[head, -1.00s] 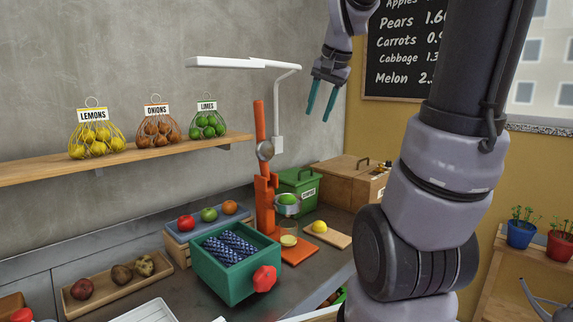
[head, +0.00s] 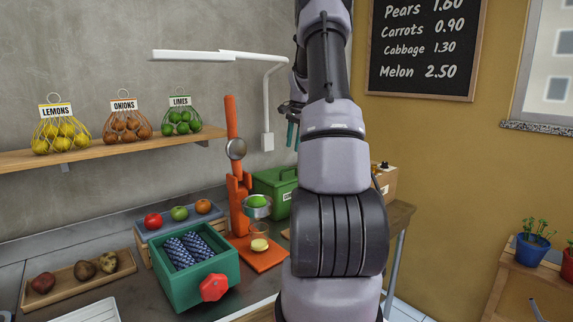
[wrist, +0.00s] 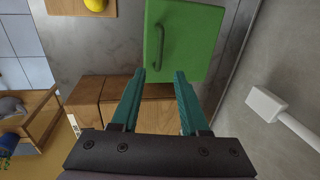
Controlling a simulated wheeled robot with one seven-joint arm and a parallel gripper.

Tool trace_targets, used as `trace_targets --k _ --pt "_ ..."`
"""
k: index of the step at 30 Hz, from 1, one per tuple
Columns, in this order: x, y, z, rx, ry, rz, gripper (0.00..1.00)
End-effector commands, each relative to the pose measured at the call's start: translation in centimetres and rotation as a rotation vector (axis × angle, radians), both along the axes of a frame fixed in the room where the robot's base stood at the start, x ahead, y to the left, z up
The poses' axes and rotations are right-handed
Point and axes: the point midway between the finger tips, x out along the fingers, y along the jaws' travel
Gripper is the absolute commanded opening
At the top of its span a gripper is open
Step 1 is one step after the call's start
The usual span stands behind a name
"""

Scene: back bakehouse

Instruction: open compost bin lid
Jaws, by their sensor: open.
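The green compost bin (head: 273,188) stands on the counter near the wall, partly hidden behind my arm and the orange press. Its flat green lid (wrist: 202,42) looks shut, with a dark bar handle (wrist: 157,47) across it in the wrist view. My gripper (head: 293,134) points down above the bin, with clear air between. In the wrist view my gripper (wrist: 161,75) is open and empty.
The orange press (head: 238,192) stands left of the bin. Wooden boxes (wrist: 92,105) sit beside the bin. A white lamp (head: 266,95) rises close to my gripper. A lemon (wrist: 95,4) lies on a board. The green drawer box (head: 195,286) is nearer.

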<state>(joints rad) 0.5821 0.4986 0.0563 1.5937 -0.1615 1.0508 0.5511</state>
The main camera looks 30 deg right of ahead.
Motion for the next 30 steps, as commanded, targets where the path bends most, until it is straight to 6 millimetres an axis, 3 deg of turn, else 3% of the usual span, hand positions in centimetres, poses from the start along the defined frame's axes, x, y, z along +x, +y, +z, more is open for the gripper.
trace_targets --k 6,12,18,26,30 --pt "0.7 0.2 -4.3 0.003 0.003 0.001 0.45" --pt "1.3 0.2 -7.4 0.003 0.002 0.001 0.45" --pt "1.6 0.3 -8.6 0.001 0.000 0.000 0.45" --pt "1.7 0.3 -8.7 0.001 0.000 0.000 0.45" --pt "1.7 0.3 -8.7 0.001 0.000 0.001 0.00"
